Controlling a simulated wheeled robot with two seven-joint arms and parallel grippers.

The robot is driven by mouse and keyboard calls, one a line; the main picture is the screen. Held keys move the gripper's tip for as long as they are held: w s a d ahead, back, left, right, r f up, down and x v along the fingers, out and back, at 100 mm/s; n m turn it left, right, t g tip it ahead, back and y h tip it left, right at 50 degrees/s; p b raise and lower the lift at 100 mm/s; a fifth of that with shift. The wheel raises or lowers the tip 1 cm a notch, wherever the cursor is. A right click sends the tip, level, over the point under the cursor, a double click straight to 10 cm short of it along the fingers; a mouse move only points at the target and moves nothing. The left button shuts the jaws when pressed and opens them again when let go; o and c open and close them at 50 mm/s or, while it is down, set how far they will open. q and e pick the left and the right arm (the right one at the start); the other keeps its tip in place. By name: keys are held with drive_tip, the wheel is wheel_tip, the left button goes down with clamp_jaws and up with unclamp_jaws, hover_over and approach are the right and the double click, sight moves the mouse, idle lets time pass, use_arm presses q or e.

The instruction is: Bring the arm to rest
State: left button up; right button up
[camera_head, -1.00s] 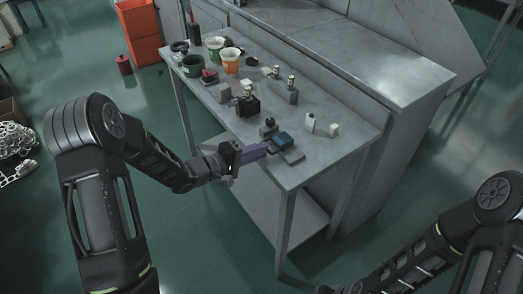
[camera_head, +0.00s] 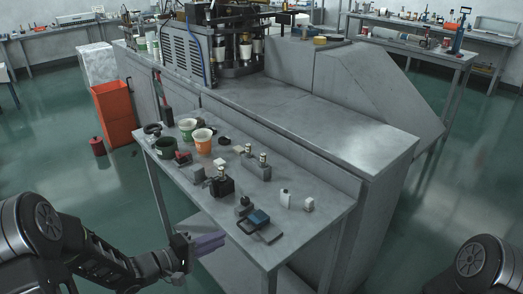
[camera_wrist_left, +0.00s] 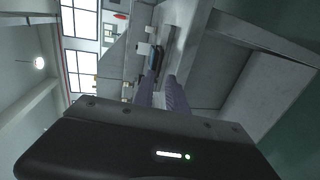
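My left gripper (camera_head: 208,243) has purple fingers and is off the front edge of the grey work table (camera_head: 190,190), left of a blue-topped device (camera_head: 258,218). Nothing is seen held in it. In the left wrist view its two purple fingers (camera_wrist_left: 160,98) stand apart with a narrow empty gap. Of my right arm only a dark joint shows at the lower right of the head view; its gripper is out of the picture.
An orange bin (camera_head: 115,115) is left.

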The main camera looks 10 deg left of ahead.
use_arm(q)
drive_tip(key=s+a+f+m+g+y, duration=0.1)
drive_tip(key=s+f+m+y, duration=0.15)
drive_tip(key=f, duration=0.45)
drive_tip(key=s+f+m+g+y, duration=0.1)
drive_tip(key=f+m+g+y, duration=0.2)
drive_tip(key=f, duration=0.5)
drive_tip(key=s+d+f+m+g, duration=0.1)
drive_tip(key=s+d+f+g, duration=0.2)
drive_tip(key=s+d+f, duration=0.2)
drive_tip(key=s+d+f+m+g, duration=0.1)
drive_tip(key=s+d+f+g, duration=0.3)
drive_tip(key=s+d, duration=0.6)
drive_tip(key=s+f, duration=0.2)
drive_tip(key=s, duration=0.6)
drive_tip(key=shift+d+m, duration=0.35)
drive_tip(key=shift+d, duration=0.05)
